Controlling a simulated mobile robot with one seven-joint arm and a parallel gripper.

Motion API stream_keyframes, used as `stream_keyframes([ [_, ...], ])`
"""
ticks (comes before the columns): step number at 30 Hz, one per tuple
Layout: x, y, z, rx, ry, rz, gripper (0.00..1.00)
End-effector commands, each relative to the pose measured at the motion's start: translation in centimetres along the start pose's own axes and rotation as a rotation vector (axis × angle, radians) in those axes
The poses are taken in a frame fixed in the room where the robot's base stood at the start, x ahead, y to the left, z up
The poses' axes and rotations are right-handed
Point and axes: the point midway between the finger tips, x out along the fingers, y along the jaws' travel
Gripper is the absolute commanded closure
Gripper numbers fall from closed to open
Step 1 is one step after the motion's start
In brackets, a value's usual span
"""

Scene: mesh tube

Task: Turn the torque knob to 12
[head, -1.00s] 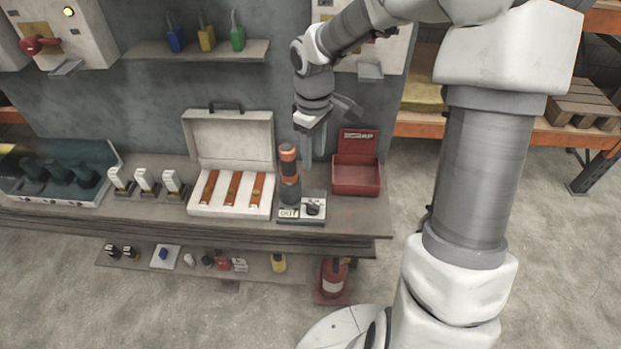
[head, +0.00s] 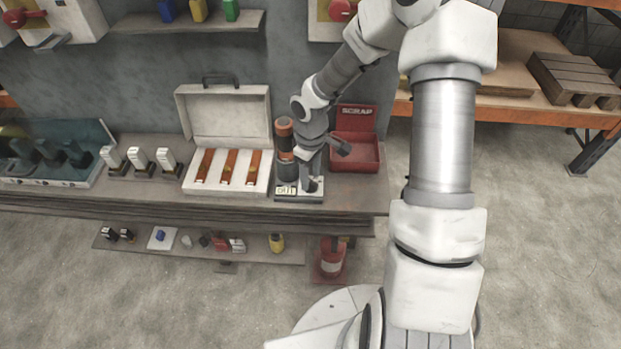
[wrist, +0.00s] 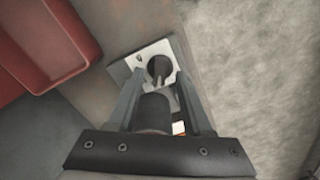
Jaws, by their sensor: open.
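The torque knob (wrist: 160,68) is a dark round knob on a pale base plate (wrist: 124,70) in the wrist view. My gripper (wrist: 155,80) is open above the plate, with its two fingers reaching down towards the knob. I cannot tell whether they touch it. In the head view my gripper (head: 311,184) is low over the plate (head: 300,199) and hides the knob. A dark tool with an orange band (head: 285,150) stands upright at the plate's left side. A small label (head: 286,190) is on the plate's front; its reading and the knob's number are not legible.
A red scrap bin (head: 352,155) stands close to the right of my gripper. An open white case (head: 226,180) with orange-brown strips is to the left. Several white-handled items (head: 140,160) stand further left. The bench's front edge (head: 200,208) is just before the plate.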

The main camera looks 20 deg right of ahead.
Motion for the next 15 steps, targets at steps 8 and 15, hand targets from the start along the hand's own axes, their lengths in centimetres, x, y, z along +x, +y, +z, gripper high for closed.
stream_keyframes([
  [8,1.11,-0.01,-0.05,-0.001,0.001,0.001,0.5],
  [15,1.08,0.0,-0.04,-0.001,0.001,0.001,0.64],
])
